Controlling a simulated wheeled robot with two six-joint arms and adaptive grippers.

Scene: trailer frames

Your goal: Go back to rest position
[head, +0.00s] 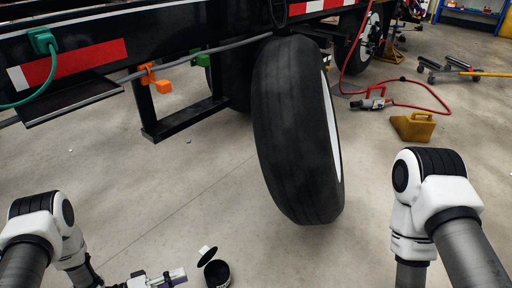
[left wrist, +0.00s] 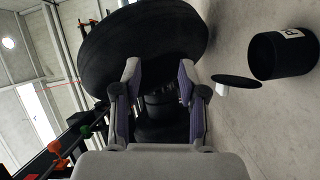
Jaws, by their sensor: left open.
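My left gripper (head: 160,279) is low in the head view, cut by the bottom edge. In the left wrist view its two fingers (left wrist: 158,78) stand apart, open. A dark shape shows between and behind them; I cannot tell what it is. My right arm (head: 430,205) comes in at the right of the head view, bent downward; its gripper is out of frame. A large black tyre (head: 290,130) on the trailer stands ahead, between the arms. It also shows beyond the fingers in the left wrist view (left wrist: 150,38).
A black pot (head: 217,274) and a dark disc with a white part (head: 207,257) are right of my left gripper. The trailer frame (head: 100,50) spans the upper left. A yellow wedge (head: 413,126) and a red hose (head: 420,107) lie back right.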

